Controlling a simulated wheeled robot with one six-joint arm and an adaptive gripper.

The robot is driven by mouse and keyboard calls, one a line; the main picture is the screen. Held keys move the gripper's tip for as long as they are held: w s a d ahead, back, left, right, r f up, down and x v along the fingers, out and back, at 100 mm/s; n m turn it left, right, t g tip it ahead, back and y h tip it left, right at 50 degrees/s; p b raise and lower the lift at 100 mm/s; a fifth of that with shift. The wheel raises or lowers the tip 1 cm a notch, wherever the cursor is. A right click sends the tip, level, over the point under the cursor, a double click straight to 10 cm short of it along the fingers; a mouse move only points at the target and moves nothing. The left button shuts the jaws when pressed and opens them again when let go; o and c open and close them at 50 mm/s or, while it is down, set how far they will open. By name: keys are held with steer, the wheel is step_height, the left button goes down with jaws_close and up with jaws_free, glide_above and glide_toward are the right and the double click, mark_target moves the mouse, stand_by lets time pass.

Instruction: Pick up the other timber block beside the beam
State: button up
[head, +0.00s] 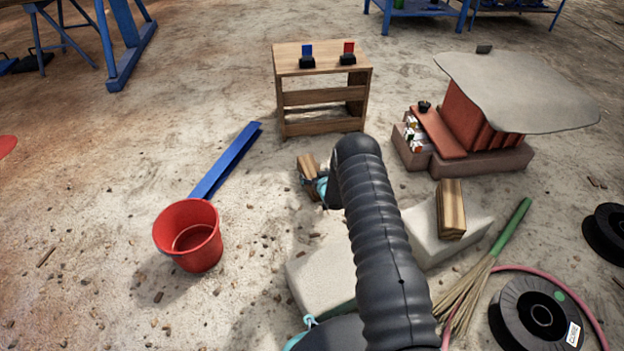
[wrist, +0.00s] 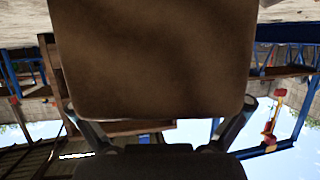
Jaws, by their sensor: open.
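One timber block (head: 308,168) stands on the ground right of the blue beam's far end, at my gripper (head: 323,185). My arm hides much of the gripper in the head view. In the wrist view a large brown face, apparently this timber block (wrist: 150,60), fills the upper middle, very close, with a finger at each lower side. The jaws are open; I cannot tell whether they touch it. Another timber block (head: 451,208) sits on a pale concrete beam (head: 325,280), right of my arm. The blue beam (head: 228,160) lies on the ground at left.
A red bucket (head: 189,235) stands at the blue beam's near end. A wooden stand (head: 322,97) is just behind the gripper. A brick structure (head: 470,160) is at right. A broom (head: 480,275) and a black spool (head: 538,315) lie at lower right. Ground at left is mostly clear.

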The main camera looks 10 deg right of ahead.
steer(key=shift+w+a+f, duration=0.1)
steer(key=shift+w+f, duration=0.1)
steer(key=shift+w, duration=0.25)
steer(key=c, duration=1.4)
steer(key=shift+r, duration=0.1)
steer(key=c, duration=0.3)
steer(key=shift+r, duration=0.1)
steer(key=shift+c, duration=0.2)
